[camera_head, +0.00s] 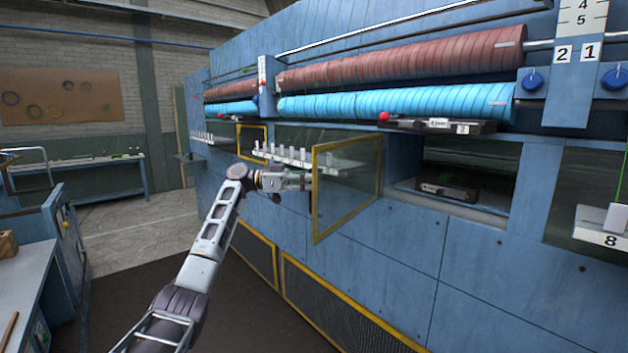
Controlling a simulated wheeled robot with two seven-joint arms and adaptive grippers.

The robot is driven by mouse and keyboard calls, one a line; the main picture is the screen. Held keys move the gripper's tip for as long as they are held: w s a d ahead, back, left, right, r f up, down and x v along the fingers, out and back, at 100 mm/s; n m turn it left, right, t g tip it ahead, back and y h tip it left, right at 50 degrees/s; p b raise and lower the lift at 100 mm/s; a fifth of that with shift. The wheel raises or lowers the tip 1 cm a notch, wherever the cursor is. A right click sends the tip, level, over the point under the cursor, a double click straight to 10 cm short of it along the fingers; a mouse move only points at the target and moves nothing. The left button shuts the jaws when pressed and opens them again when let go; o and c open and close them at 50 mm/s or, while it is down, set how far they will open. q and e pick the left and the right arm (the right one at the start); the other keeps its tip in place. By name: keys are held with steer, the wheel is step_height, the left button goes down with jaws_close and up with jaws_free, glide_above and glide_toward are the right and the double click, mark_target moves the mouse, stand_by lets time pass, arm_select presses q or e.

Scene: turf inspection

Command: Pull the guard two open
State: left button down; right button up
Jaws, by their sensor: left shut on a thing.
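A clear guard panel in a yellow frame (347,222) stands swung out from the blue machine front, its left edge nearest me and its right edge by the machine. I take it to be guard two, but no number shows on it. My left gripper (303,183) is shut at the guard's left upright, on what seems to be its handle; the grip itself is small and partly hidden. To the right of the guard is an open dark bay (462,172) with a black device (447,190) inside. My right gripper is out of view.
Another yellow-framed guard (252,127) is farther left. A ledge of white blocks (300,158) lies behind my gripper. Brown rollers (400,62) and blue rollers (400,102) run above. A workbench (25,275) stands at left; the floor between is clear.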

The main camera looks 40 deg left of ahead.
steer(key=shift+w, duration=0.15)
arm_select(q)
steer(key=c, duration=1.6)
jaws_free()
steer(key=shift+s, duration=0.1)
steer(key=shift+o, duration=0.4)
steer(key=shift+a, duration=0.1)
steer(key=v, duration=1.2)
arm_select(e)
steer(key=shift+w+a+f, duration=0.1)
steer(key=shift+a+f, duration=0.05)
arm_select(q)
steer(key=shift+r, duration=0.1)
